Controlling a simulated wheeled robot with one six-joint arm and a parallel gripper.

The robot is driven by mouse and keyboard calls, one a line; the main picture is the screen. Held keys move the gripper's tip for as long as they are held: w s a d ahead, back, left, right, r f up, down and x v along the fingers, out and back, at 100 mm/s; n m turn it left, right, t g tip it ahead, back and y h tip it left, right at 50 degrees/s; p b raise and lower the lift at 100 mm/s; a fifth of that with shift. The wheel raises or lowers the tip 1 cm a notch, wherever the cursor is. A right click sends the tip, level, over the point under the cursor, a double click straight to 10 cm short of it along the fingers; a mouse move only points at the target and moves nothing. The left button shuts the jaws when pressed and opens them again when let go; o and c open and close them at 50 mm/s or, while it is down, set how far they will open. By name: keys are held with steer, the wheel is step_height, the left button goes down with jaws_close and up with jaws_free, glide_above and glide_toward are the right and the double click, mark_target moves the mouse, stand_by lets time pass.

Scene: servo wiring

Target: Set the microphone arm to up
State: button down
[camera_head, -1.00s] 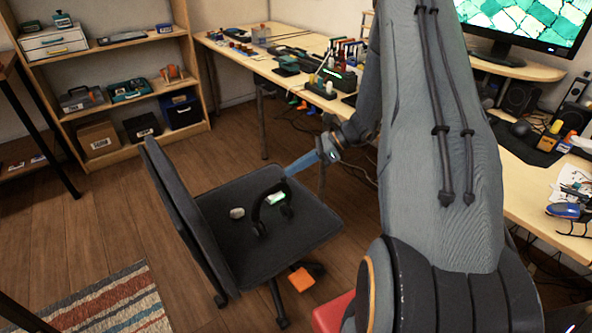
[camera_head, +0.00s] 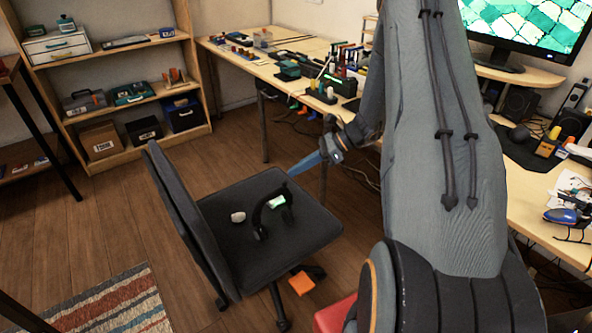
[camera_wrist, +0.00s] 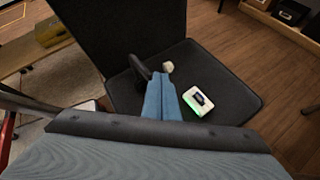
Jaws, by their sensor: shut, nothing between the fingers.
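A black headset (camera_head: 257,219) rests on the seat of a dark office chair (camera_head: 305,235). Its band arches above the seat. Its microphone arm is too small and dark to make out, so I cannot tell its position. My gripper (camera_head: 290,173) has blue fingers, shut and empty, just above the headset and toward the seat's far edge. In the wrist view my gripper (camera_wrist: 162,76) points down at the seat, fingers together. The headset (camera_wrist: 139,70) shows at the left of the fingertips, and the fingers hide part of it.
A white device with a green glow (camera_head: 277,202) lies beside the headset. A small pale lump (camera_head: 238,217) sits left of it. The chair's backrest (camera_head: 190,215) rises at the left. A crowded desk (camera_head: 225,47) stands behind. Open floor lies between chair and shelf (camera_head: 150,95).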

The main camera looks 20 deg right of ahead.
steer(key=v, duration=1.2)
steer(key=shift+w+d+b, duration=0.2)
steer(key=shift+d+b, duration=0.1)
steer(key=shift+d, duration=0.2)
steer(key=s+a+r+n+g+h+p, duration=0.1)
steer(key=s+a+r+n+g+h, duration=0.15)
steer(key=s+a+n, duration=0.4)
steer(key=s+a+r+n+g+h+p, duration=0.1)
steer(key=s+a+r+n+g+h, duration=0.2)
steer(key=a, duration=0.6)
steer(key=s+a+r+n+t+h+p, duration=0.1)
steer(key=s+a+r+n+h, duration=0.1)
steer(key=s+n, duration=0.5)
steer(key=s+a+r+n+t+h+p, duration=0.1)
steer(key=s+a+r+n+h, duration=0.2)
steer(key=s+a+n, duration=0.2)
steer(key=s+n, duration=0.2)
steer(key=shift+s+a+n+p, duration=0.2)
steer(key=shift+a+n+p, duration=0.05)
steer(key=shift+n+p, duration=0.1)
